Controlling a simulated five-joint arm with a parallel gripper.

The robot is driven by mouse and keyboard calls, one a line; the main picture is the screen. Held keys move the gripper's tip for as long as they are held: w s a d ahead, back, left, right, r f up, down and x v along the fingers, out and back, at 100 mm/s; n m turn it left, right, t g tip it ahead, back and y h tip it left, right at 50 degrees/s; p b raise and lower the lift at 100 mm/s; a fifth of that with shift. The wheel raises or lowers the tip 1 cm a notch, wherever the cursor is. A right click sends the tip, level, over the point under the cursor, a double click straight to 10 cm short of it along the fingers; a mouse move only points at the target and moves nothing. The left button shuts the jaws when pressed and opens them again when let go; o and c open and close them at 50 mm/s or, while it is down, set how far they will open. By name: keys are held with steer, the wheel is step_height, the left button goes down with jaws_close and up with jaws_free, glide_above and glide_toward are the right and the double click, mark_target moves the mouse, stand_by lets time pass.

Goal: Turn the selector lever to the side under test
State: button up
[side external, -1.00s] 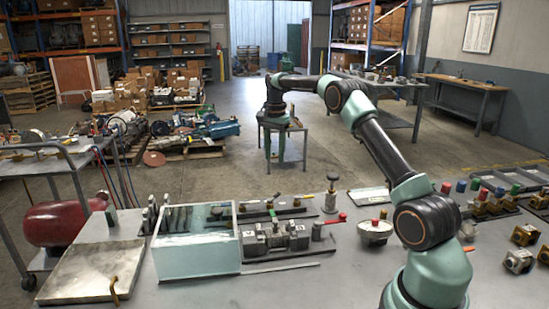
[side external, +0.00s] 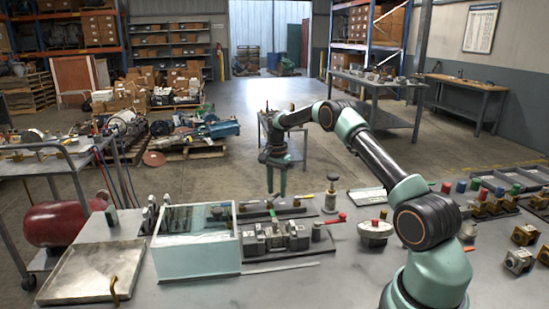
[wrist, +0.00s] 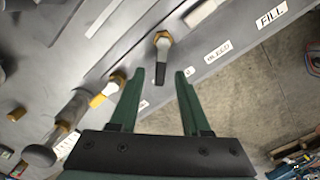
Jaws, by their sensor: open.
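In the wrist view a brass hex fitting with a dark lever (wrist: 161,60) sits just ahead of my open fingers, lined up with the gap. A second brass fitting with a grey lever (wrist: 115,83) is to its left. Labels reading BLEED (wrist: 217,53) and FILL (wrist: 270,17) lie along the panel edge. I cannot tell for sure which lever is the selector. In the side view a red lever (side external: 336,218) stands at the right of a grey valve block (side external: 275,238). My gripper (side external: 277,190) points down, open and empty, behind the block; it also shows in the wrist view (wrist: 160,78).
A clear-walled tank (side external: 195,256) stands left of the block, with a metal tray (side external: 70,290) farther left. A black-knobbed post (side external: 331,197) and a round housing with a red knob (side external: 375,231) stand to the right. Several coloured-cap valves (side external: 475,188) line the right.

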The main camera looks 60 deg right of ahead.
steer(key=shift+f, duration=0.25)
jaws_close()
steer(key=shift+w+n, duration=0.15)
steer(key=shift+n, duration=0.15)
steer(key=n, duration=0.2)
steer(key=w+n, duration=0.1)
steer(key=n, duration=0.1)
steer(key=shift+w+a, duration=0.2)
steer(key=shift+w+a+r+n, duration=0.1)
steer(key=shift+w+a+n, duration=0.15)
steer(key=shift+n, duration=0.85)
steer(key=shift+w+a+n, duration=0.1)
steer(key=shift+w+n, duration=0.2)
steer(key=shift+n, duration=0.8)
